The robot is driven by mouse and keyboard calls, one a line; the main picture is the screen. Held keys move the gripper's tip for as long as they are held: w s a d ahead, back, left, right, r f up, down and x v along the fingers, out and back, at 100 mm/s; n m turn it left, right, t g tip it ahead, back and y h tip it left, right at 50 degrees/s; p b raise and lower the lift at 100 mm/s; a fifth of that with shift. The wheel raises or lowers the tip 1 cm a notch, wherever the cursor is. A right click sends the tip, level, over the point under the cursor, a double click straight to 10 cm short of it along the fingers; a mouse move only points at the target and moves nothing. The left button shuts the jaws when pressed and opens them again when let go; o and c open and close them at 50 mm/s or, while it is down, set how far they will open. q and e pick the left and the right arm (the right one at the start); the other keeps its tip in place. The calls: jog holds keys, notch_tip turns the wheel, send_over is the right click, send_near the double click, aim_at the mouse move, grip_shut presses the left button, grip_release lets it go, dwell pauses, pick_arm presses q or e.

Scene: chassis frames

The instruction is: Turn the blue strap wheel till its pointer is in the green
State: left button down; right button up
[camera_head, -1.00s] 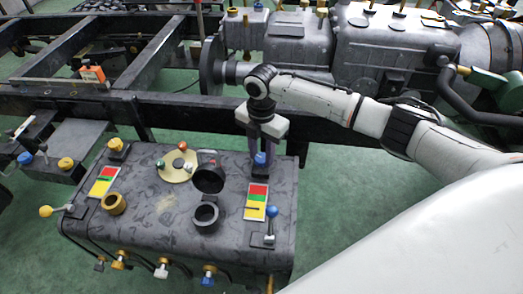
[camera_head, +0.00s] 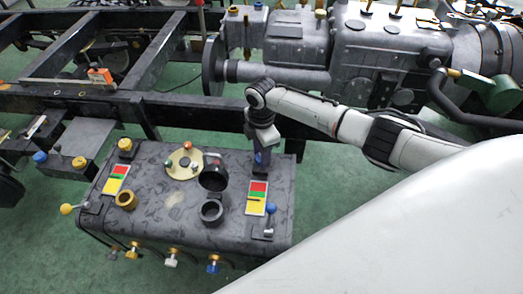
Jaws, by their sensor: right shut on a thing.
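The blue strap wheel (camera_head: 260,160) sits at the far right corner of the dark grey box (camera_head: 165,214). It is mostly hidden by my right gripper (camera_head: 262,154), which points down and is shut on it. In front of the wheel lies a gauge card (camera_head: 257,208) with red, green and yellow bands from far to near. A thin dark pointer line seems to lie near the border of green and yellow; it is too small to place exactly. My left gripper is not in view.
A blue-knobbed lever (camera_head: 271,210) stands close beside the gauge card. The box top also holds a yellow wheel (camera_head: 125,145), a second gauge card (camera_head: 115,184), a round disc (camera_head: 184,164) and black cups (camera_head: 212,211). A chassis rail (camera_head: 200,108) runs behind.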

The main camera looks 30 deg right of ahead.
dwell(0.4)
jog(key=o, duration=1)
jog(key=shift+o, duration=0.2)
jog(key=shift+r, duration=0.1)
notch_tip(320, 180, up, 10)
jog(key=shift+p, duration=0.3)
jog(key=shift+r, duration=0.1)
